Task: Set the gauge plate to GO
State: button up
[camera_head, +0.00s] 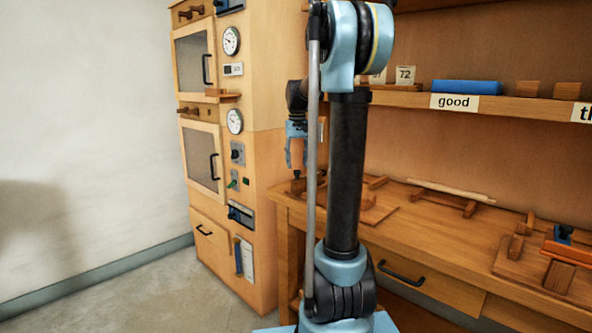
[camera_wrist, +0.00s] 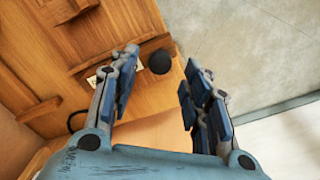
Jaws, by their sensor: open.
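My gripper (camera_head: 296,160) is open and points down over the left end of the workbench, beside the tall cabinet. In the wrist view, a round black knob (camera_wrist: 159,62) shows between and just beyond my open fingertips, at the bench edge. I cannot tell how far below the fingertips it is. A small white label (camera_wrist: 96,79) on the wood is partly hidden behind the left finger, and its writing is not readable. No gauge plate or GO mark can be made out clearly. My arm hides part of the bench end in the head view.
The tall wooden cabinet (camera_head: 262,115) with dials, switches and handled doors stands left of the bench. The workbench (camera_head: 425,235) bears wooden bars and boards. A shelf above has a "good" label (camera_head: 454,102) and a blue roll (camera_head: 467,87). Bare floor (camera_head: 150,290) lies front left.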

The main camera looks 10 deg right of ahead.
aim_at(307, 179)
jog(key=shift+f, duration=1.5)
grip_shut()
